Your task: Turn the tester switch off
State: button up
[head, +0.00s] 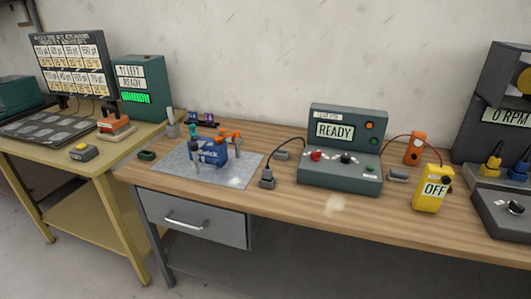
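A grey-green tester box (341,150) stands on the wooden bench, its screen (335,131) reading READY. Its sloping front panel carries a red button (316,156), a black knob or switch (346,158) and a small green button or lamp (372,169). An orange lamp (369,126) and a green lamp (369,140) sit beside the screen. The set position of the black knob is too small to tell. A yellow handheld meter (433,188) to the right shows OFF. My gripper is not in view.
A blue part with orange pieces (213,153) sits on a grey mat (240,173). A cabled plug (267,178) lies left of the tester. An orange device (414,148) and a 0 RPM machine (495,130) stand right. The bench strip before the tester is clear.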

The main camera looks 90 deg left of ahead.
aim_at(315, 156)
jog(key=u, duration=2.75)
